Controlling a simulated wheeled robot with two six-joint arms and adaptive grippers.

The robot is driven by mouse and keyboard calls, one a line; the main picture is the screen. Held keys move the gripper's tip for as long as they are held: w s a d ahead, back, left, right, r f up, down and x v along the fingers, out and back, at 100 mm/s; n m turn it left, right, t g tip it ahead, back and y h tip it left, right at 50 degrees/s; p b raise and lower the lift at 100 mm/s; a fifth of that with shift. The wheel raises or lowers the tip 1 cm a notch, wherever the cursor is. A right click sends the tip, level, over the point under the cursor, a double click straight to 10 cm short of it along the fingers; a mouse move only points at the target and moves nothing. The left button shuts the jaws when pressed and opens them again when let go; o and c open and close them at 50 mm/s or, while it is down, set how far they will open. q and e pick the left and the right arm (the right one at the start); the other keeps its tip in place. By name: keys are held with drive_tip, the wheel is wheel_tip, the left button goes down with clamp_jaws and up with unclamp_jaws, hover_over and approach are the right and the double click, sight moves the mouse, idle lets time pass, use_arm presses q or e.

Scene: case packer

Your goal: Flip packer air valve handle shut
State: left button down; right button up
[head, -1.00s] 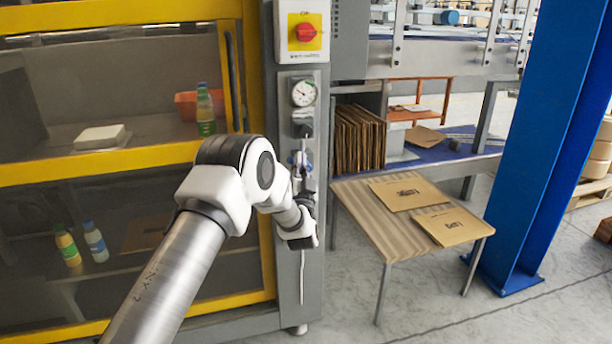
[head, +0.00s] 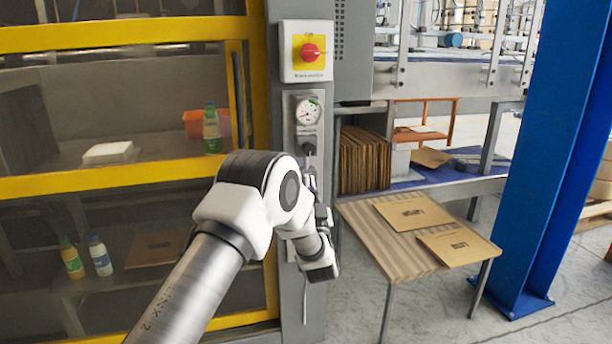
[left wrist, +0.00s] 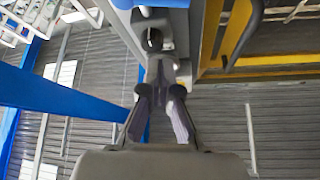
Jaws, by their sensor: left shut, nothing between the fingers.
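The air unit is a narrow grey panel on the machine's grey post, with a round gauge (head: 307,112) at the top and a dark regulator knob (head: 308,148) below it. My left gripper (head: 313,186) is in front of the panel's lower part, pointing up, just below the knob. It hides the valve handle in the head view. In the left wrist view, the two fingers of my left gripper (left wrist: 162,88) are close together with nothing between them. They overlap the air unit, and I cannot tell whether they touch the handle. My right gripper is not in view.
A red switch (head: 309,51) on a yellow plate sits above the gauge. A yellow-framed guard (head: 120,184) stands left. Some floor shows between table and post.

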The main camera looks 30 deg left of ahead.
use_arm(q)
drive_tip(key=v, duration=0.4)
drive_tip(key=shift+s+f, duration=0.2)
drive_tip(key=shift+f, duration=0.1)
drive_tip(key=shift+d, duration=0.1)
